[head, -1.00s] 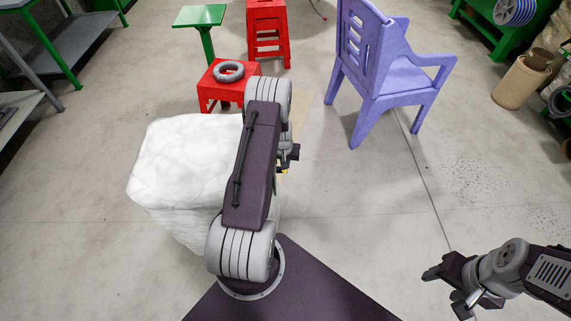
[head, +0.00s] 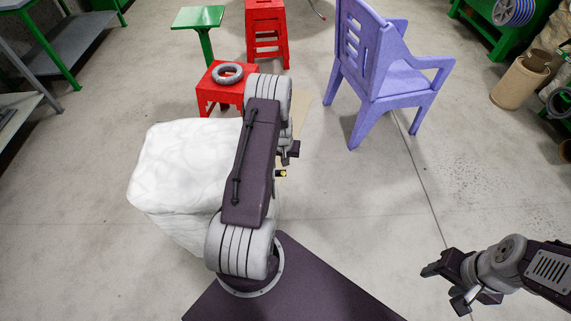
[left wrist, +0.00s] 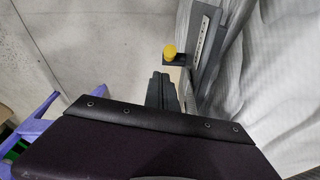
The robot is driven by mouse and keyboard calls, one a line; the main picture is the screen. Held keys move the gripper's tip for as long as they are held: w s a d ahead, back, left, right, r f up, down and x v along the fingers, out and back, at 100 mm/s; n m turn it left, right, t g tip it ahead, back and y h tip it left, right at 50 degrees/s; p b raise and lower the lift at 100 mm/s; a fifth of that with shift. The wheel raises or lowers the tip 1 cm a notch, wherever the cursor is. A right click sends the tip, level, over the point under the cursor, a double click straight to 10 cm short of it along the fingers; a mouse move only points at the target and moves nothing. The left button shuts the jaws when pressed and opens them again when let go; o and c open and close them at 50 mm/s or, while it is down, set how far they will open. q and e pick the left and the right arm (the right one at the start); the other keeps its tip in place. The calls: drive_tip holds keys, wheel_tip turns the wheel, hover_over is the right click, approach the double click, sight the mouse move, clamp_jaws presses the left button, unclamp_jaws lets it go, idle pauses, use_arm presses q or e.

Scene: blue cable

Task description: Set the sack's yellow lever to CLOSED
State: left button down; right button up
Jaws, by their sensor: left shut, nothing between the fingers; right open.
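The white sack (head: 180,165) stands left of my left arm, which hides its right side. Its yellow lever knob (head: 283,173) shows just right of that arm; in the left wrist view the yellow knob (left wrist: 170,52) sits on a dark arm beside a grey scale plate (left wrist: 203,40). I cannot read a label there. My left gripper (head: 293,150) is mostly hidden in the head view; in the left wrist view the left gripper (left wrist: 161,85) is shut and empty, close to the knob but apart in the picture. My right gripper (head: 445,287) is open and empty at lower right.
A red stool (head: 222,95) with a grey ring (head: 229,73) on it stands behind the sack. A purple chair (head: 385,85) stands at the back right, a second red stool (head: 266,35) and a green stand (head: 199,17) farther back. The floor between chair and right arm is clear.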

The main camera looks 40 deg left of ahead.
use_arm(q)
drive_tip(key=s+d+r+b, duration=0.4)
drive_tip(key=s+d+b, duration=0.1)
drive_tip(key=s, duration=0.1)
drive_tip(key=shift+s+r, duration=0.15)
drive_tip(key=shift+s, duration=0.25)
